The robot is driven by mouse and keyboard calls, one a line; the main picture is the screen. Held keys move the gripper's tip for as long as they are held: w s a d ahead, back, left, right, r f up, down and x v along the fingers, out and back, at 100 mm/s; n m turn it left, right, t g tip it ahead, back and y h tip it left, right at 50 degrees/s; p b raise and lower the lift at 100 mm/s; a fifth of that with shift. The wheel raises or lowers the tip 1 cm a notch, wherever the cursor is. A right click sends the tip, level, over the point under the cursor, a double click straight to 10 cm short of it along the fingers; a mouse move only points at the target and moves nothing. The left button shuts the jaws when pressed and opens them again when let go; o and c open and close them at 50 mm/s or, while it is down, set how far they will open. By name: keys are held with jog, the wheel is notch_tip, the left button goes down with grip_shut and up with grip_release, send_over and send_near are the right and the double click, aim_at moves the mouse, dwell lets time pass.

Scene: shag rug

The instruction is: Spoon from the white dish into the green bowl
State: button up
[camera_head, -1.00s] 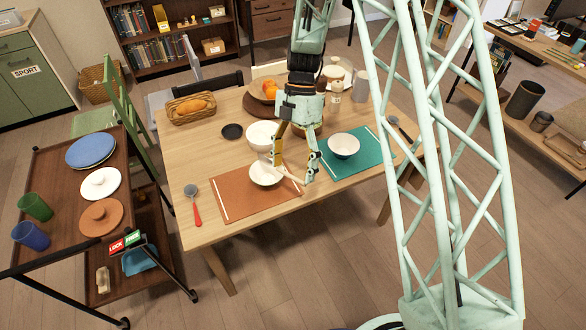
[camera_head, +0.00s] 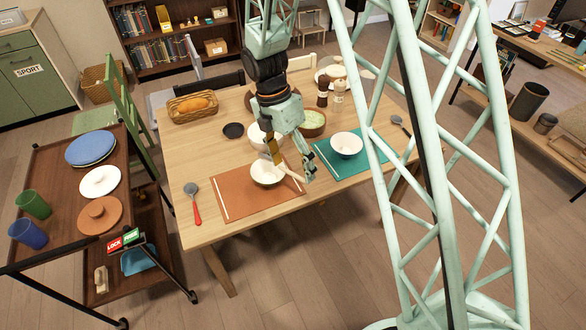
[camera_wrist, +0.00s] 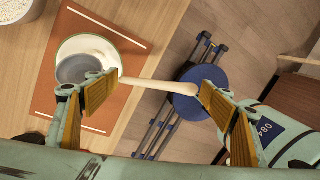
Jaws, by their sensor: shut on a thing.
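The white dish (camera_head: 262,181) stands on the orange placemat. It also shows in the wrist view (camera_wrist: 112,49), with a grey patch inside that I cannot make out clearly. A pale wooden spoon (camera_head: 292,174) slants over the dish's right rim. In the wrist view the spoon (camera_wrist: 155,84) lies across between my fingers, its right end at the right finger. My gripper (camera_wrist: 152,94) is widely spread but shut on the spoon. In the head view my gripper (camera_head: 290,162) is just above and right of the dish.
Another white bowl (camera_head: 346,145) stands on the green placemat (camera_head: 330,160) at right. A further white bowl (camera_head: 256,138) is partly behind my gripper. A red-handled ladle (camera_head: 194,202) lies at left. A blue round stool (camera_wrist: 190,108) stands below the table's edge.

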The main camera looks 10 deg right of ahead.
jog(key=shift+s+a+r+n+t+h+b, duration=0.15)
jog(key=shift+t+h+b, duration=0.6)
jog(key=shift+b, duration=1.3)
jog(key=shift+s+a+n+t+h+b, duration=0.15)
jog(key=shift+t+h+b, duration=0.6)
jog(key=shift+b, duration=1.35)
jog(key=shift+s+a+r+n+t+h+b, duration=0.2)
jog(key=shift+t+h+b, duration=0.5)
jog(key=shift+b, duration=1.35)
jog(key=shift+a+r+t+h, duration=0.15)
jog(key=shift+t+h, duration=0.25)
jog(key=shift+h, duration=0.5)
jog(key=shift+a, duration=0.1)
